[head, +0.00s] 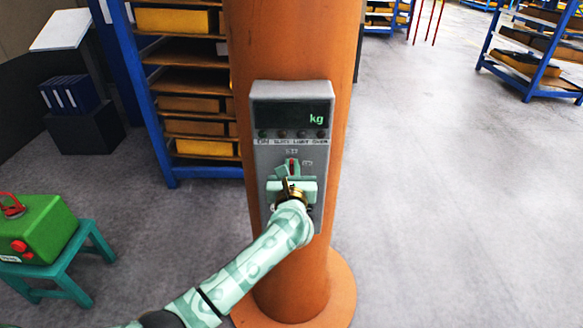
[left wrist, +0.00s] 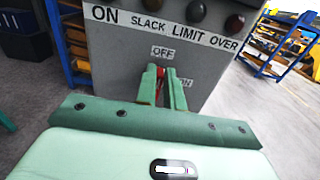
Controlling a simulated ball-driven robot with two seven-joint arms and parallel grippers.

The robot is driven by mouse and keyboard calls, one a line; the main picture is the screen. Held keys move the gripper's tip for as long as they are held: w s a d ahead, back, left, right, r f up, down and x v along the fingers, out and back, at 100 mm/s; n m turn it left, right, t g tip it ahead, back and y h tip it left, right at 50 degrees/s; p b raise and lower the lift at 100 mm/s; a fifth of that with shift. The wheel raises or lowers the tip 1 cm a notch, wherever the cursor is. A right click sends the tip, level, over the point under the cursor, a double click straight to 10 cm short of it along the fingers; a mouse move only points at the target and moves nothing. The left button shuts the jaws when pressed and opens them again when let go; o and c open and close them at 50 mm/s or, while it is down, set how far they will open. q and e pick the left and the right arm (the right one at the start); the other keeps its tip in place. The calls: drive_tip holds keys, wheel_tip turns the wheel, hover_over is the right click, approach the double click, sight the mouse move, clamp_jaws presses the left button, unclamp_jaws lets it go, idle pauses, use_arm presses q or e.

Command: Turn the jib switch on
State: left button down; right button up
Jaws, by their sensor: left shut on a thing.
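The jib switch (left wrist: 161,73) is a small red lever on the front of a grey control box (head: 260,180) fixed to an orange column. My left gripper (head: 292,168) is in front of it, and its two green fingers (left wrist: 162,86) are closed around the lever. The fingers hide most of the lever. An OFF label (left wrist: 163,52) is above the fingers and an ON label (left wrist: 185,83) is to their right. In the head view the lever seems to point up, toward the OFF label. My right gripper is in neither view.
The box's dark display (head: 290,113) shows only "kg", with unlit lamps below it. The orange column (head: 290,40) stands on a round base. A green box (head: 40,232) sits on a teal stool (head: 75,262) at left. Blue racks (head: 160,110) stand behind; the floor at right is clear.

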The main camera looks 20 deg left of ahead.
use_arm(q)
drive_tip(key=shift+d+m, duration=0.1)
drive_tip(key=shift+m, duration=0.3)
drive_tip(key=m+p, duration=0.2)
drive_tip(key=m, duration=0.2)
drive_tip(key=d+f+m+p, duration=0.1)
drive_tip(key=m+p, duration=0.1)
drive_tip(key=m, duration=0.2)
drive_tip(key=m+p, duration=0.2)
drive_tip(key=m, duration=0.2)
drive_tip(key=shift+w+d+f+m, duration=0.15)
drive_tip(key=shift+w+d+m, duration=0.1)
drive_tip(key=shift+d+m, duration=0.15)
drive_tip(key=shift+f+m+p, duration=0.2)
drive_tip(key=shift+m+p, duration=0.2)
drive_tip(key=shift+m, duration=0.7)
drive_tip(key=shift+f+m+p, duration=0.2)
drive_tip(key=shift+m+p, duration=0.15)
drive_tip(key=shift+m, duration=0.75)
drive_tip(key=c, duration=1.5)
unclamp_jaws()
